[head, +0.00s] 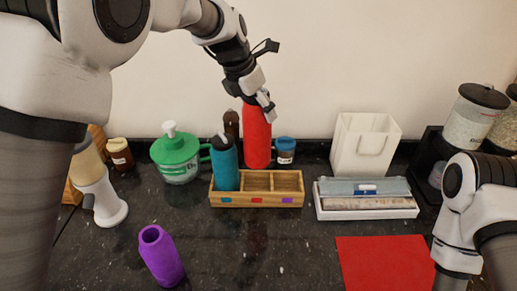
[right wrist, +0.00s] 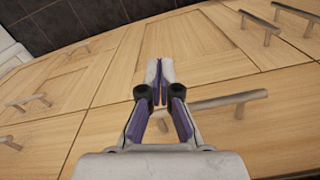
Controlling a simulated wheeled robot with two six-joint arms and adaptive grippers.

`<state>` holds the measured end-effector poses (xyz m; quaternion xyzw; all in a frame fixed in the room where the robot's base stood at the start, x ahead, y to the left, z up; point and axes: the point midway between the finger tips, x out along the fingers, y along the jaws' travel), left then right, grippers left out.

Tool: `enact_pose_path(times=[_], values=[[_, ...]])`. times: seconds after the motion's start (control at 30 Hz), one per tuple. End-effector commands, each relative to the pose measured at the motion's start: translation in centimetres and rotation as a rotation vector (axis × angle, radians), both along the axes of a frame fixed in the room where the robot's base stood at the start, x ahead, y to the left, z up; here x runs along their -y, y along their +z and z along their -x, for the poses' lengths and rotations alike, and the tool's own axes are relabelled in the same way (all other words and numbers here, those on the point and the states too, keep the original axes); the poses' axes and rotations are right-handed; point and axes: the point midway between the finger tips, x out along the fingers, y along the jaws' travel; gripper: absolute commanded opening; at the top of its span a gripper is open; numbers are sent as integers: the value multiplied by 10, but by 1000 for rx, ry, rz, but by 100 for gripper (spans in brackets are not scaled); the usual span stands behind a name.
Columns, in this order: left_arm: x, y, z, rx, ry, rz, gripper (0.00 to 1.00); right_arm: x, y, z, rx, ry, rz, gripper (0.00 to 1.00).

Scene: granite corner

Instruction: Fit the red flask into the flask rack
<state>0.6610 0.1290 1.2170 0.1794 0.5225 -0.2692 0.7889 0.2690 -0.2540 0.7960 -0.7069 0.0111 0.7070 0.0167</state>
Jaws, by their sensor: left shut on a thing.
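The red flask (head: 257,138) is upright in my left gripper (head: 259,100), which is shut on its top. The wooden flask rack (head: 256,201) stands on the counter with three compartments, marked blue, red and purple on the front. The red flask's lower end shows just above the rack's back edge, in line with the middle compartment. I cannot tell whether it is over the rack or behind it. A teal flask (head: 224,165) stands in the left compartment; the middle and right ones look empty. My right gripper (right wrist: 159,82) is shut and empty, in front of wooden cabinet fronts.
A purple flask (head: 161,256) stands on the counter at the front left. A green-lidded jar (head: 176,157) is left of the rack; a blue-lidded jar (head: 285,150) is behind it. A white tray (head: 367,208), a white bag (head: 363,145) and a red mat (head: 384,263) are right.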

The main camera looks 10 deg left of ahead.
Motion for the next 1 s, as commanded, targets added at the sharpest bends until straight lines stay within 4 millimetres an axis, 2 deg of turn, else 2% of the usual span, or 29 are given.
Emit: enact_pose_path(times=[0.1, 0.3, 0.53, 0.7, 1.0], values=[[0, -30, 1, -4, 0, 0, 4, 0, 4, 0, 0, 0, 0, 0], [0, -72, 0, -1, 1, 0, 4, 0, 7, 0, 0, 0, 0, 0], [0, -95, 0, -1, -1, -1, 4, 0, 9, 0, 0, 0, 0, 0], [0, -125, 0, -2, 0, 0, 4, 0, 12, 0, 0, 0, 0, 0], [0, -130, 0, 2, 0, -1, 4, 0, 11, 0, 0, 0, 0, 0]])
